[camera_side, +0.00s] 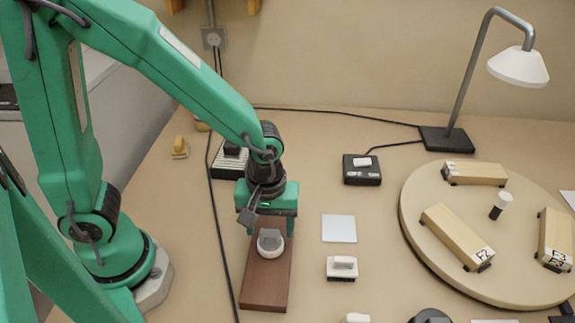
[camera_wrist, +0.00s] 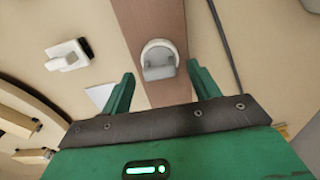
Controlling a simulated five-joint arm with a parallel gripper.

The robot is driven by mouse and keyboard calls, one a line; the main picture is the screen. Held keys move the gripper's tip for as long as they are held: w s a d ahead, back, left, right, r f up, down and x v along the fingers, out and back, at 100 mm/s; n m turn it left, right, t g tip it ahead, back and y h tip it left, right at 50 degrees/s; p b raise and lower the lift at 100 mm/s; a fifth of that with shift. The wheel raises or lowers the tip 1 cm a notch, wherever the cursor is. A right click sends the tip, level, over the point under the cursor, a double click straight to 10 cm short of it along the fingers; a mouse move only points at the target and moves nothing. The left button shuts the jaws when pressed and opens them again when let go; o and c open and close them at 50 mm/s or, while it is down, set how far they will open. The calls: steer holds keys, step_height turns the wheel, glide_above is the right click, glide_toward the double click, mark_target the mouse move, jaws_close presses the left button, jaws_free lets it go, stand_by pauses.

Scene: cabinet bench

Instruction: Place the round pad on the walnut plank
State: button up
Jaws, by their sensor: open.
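The walnut plank (camera_side: 264,281) lies flat near the front of the bench, and it also shows in the wrist view (camera_wrist: 147,17). The round pad (camera_side: 270,243), pale with a grey raised grip on top, rests on the plank's upper half. In the wrist view the round pad (camera_wrist: 158,56) sits over the plank, just past my fingertips. My gripper (camera_side: 267,225) is open and empty, low over the far end of the plank. In the wrist view its two green fingers (camera_wrist: 160,72) stand apart, one toward each side of the pad, not touching it.
A black cable (camera_side: 222,240) runs along the plank's left side. A white square (camera_side: 339,228) and a white block (camera_side: 342,268) lie to its right. A black switch box (camera_side: 361,170) stands behind. A round board (camera_side: 410,225) with several wooden blocks fills the right, beside a lamp (camera_side: 447,138).

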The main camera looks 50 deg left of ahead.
mark_target(269, 231)
step_height(269, 231, up, 10)
steer(key=shift+r, duration=0.15)
stand_by(0.4)
steer(key=shift+a, duration=0.1)
stand_by(0.4)
steer(key=s+a+r+m+t, duration=0.2)
steer(key=a+r+m, duration=0.1)
steer(key=a, duration=0.3)
steer(key=s+a+r+m+t, duration=0.2)
steer(key=a+r+m+t, duration=0.1)
steer(key=a+m, duration=0.3)
steer(key=shift+a+r+t, duration=0.3)
steer(key=shift+a+r, duration=0.15)
steer(key=shift+r, duration=0.1)
